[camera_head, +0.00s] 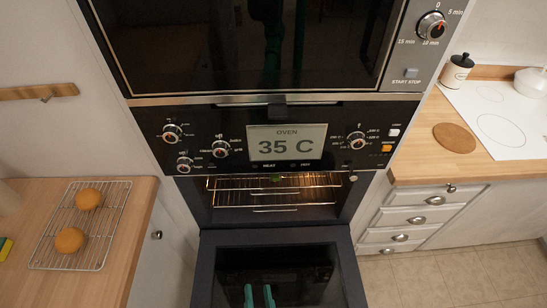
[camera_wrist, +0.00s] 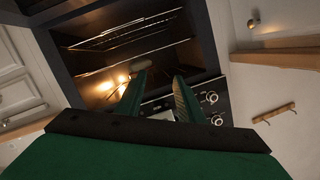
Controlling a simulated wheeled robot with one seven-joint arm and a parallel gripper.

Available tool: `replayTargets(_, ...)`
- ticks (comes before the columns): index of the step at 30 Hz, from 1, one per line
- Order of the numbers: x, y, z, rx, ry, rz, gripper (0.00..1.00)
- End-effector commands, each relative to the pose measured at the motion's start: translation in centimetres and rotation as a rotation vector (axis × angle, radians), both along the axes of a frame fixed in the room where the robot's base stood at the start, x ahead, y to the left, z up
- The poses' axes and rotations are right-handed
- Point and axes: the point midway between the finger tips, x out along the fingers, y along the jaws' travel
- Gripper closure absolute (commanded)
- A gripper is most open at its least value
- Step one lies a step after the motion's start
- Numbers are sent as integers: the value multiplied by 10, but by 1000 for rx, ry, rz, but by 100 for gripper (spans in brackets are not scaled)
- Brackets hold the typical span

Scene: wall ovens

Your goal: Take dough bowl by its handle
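The wall oven (camera_head: 275,145) is open with its door (camera_head: 215,262) folded down, and its cavity is lit. A small green thing (camera_head: 276,177) shows inside the oven near the rack; a small rounded greyish-green thing (camera_wrist: 139,65) also shows in the wrist view, near the left fingertip. I cannot tell whether either is part of the dough bowl or its handle. My gripper (camera_wrist: 158,77) has its two green fingers apart, with nothing between them, and points into the oven. Teal finger shapes (camera_head: 258,295) show over the door glass; they may be a reflection.
Wire racks (camera_head: 245,184) cross the oven cavity. On the left counter (camera_head: 135,210) a cooling rack (camera_head: 118,215) holds two round buns (camera_head: 70,240). The right counter (camera_head: 415,170) has a hob (camera_head: 510,155), a round wooden mat (camera_head: 454,137) and a jar (camera_head: 456,71).

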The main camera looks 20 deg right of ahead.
Motion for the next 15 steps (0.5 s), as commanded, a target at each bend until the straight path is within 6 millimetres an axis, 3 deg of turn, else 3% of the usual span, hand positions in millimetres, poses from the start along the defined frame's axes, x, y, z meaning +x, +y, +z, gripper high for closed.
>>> replayTargets(1, 20, -6, -4, 67, -26, -27, 66)
replayTargets(7, 88, -32, -15, 356, -113, -114, 66)
replayTargets(15, 183, -91, -7, 730, -254, -208, 66)
